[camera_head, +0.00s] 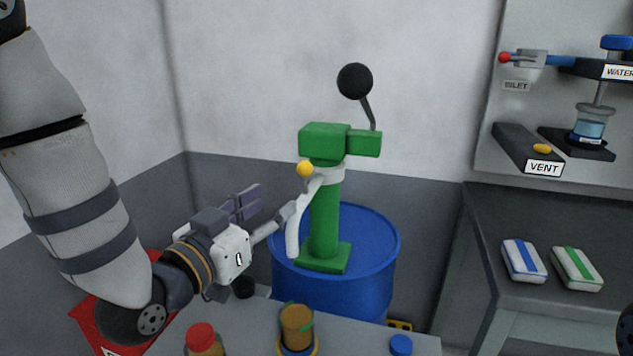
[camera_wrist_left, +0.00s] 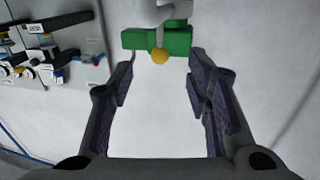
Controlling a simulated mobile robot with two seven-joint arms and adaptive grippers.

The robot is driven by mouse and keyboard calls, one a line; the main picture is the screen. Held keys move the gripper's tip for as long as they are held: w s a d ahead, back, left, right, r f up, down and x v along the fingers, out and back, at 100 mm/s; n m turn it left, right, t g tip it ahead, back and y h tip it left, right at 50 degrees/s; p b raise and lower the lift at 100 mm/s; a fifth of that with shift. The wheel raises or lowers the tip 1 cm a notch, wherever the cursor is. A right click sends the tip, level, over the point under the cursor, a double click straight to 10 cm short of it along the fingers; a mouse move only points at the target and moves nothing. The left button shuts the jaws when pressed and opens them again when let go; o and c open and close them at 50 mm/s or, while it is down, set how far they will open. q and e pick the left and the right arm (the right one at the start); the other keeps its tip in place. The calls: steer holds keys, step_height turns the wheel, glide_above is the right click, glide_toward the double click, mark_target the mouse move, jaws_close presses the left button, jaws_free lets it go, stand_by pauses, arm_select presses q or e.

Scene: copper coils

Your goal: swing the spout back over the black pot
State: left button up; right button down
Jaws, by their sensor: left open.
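The white spout (camera_head: 292,235) comes off a collar on the green pump (camera_head: 325,215) and bends down at the left of the column. A yellow knob (camera_head: 305,169) sits on it. A small black pot (camera_head: 243,287) stands on the counter below my gripper, left of the spout's lower end in the picture. My left gripper (camera_head: 277,200) is open beside the spout. In the left wrist view the yellow knob (camera_wrist_left: 160,56) appears between the open fingertips (camera_wrist_left: 160,68), with nothing visibly gripped. My right gripper is not seen.
The pump stands on a blue drum (camera_head: 385,262) and carries a black-balled lever (camera_head: 355,81). Jars (camera_head: 297,328) with red (camera_head: 201,337) and brown tops stand at the counter front, near a blue cap (camera_head: 401,345). A dark bench (camera_head: 490,215) is at the right.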

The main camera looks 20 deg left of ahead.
mark_target(304, 181)
arm_select(q)
steer(key=b+x, duration=0.1)
steer(key=x, duration=1)
steer(key=shift+f, duration=0.1)
steer(key=shift+w+d, duration=0.15)
steer(key=shift+w, duration=0.3)
jaws_close()
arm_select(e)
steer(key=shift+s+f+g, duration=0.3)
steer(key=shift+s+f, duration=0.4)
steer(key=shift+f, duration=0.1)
